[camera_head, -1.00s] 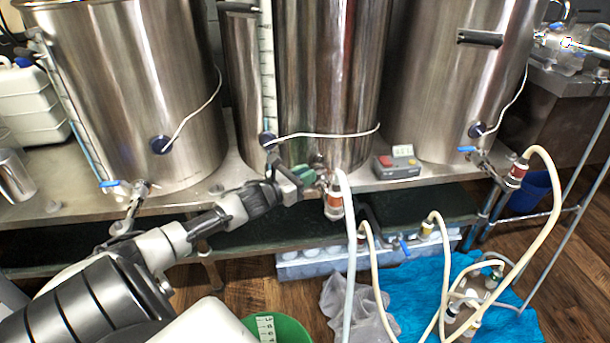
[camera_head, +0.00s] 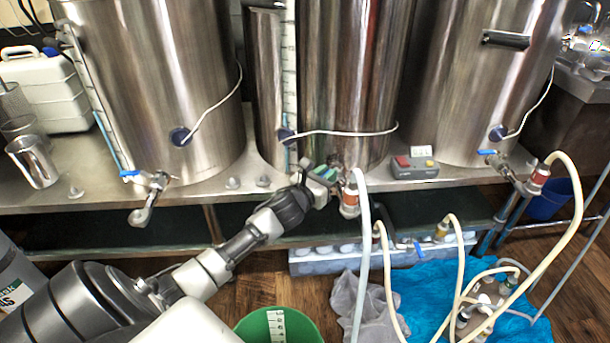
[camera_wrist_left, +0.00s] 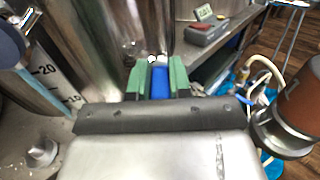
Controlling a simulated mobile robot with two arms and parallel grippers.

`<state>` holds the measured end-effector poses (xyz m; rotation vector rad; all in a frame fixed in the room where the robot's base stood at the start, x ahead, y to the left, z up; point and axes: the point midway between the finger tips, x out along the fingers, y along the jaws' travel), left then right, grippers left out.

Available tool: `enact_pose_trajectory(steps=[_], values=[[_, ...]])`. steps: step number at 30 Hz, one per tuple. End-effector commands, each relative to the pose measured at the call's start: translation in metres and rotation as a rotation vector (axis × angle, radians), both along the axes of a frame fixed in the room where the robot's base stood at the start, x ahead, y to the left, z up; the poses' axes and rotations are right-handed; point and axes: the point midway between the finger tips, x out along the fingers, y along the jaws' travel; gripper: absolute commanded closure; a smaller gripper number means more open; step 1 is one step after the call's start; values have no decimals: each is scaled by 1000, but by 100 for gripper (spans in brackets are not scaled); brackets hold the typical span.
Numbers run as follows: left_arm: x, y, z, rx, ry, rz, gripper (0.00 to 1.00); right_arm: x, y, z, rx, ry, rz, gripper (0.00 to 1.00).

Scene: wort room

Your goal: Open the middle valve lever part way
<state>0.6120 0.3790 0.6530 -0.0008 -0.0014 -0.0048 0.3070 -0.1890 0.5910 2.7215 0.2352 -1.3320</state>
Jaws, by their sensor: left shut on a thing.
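The middle kettle (camera_head: 355,80) stands on the steel table between two other kettles. My left gripper (camera_head: 328,173) is at its valve, low on the kettle front, and covers most of that valve. In the left wrist view, the gripper's green fingers (camera_wrist_left: 157,82) are closed on the blue middle valve lever (camera_wrist_left: 160,83). An orange-brown hose fitting (camera_head: 349,200) hangs just right of the gripper; it also shows large at the right of the left wrist view (camera_wrist_left: 290,110). The left valve's blue lever (camera_head: 131,173) and the right valve's blue lever (camera_head: 487,152) show clear. My right gripper is out of view.
A grey control box (camera_head: 414,168) with a red button sits right of the middle valve. A pale hose (camera_head: 363,260) hangs down beside my gripper. A green bucket (camera_head: 255,324), a blue cloth (camera_head: 425,285) and more hoses are on the floor.

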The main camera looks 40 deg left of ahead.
Motion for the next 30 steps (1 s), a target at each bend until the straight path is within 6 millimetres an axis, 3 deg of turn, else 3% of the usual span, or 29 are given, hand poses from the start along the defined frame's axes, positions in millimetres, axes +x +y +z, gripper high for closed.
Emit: enact_pose_trajectory(steps=[3,17,18,22,30], values=[[1,-8,-3,-3,4,42,100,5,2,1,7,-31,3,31],[0,-7,-3,0,7,92,100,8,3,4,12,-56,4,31],[0,-7,-3,0,7,92,78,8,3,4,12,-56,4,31],[0,-7,-2,0,5,92,58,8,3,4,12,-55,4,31],[0,-6,-1,1,3,93,55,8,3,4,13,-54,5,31]])
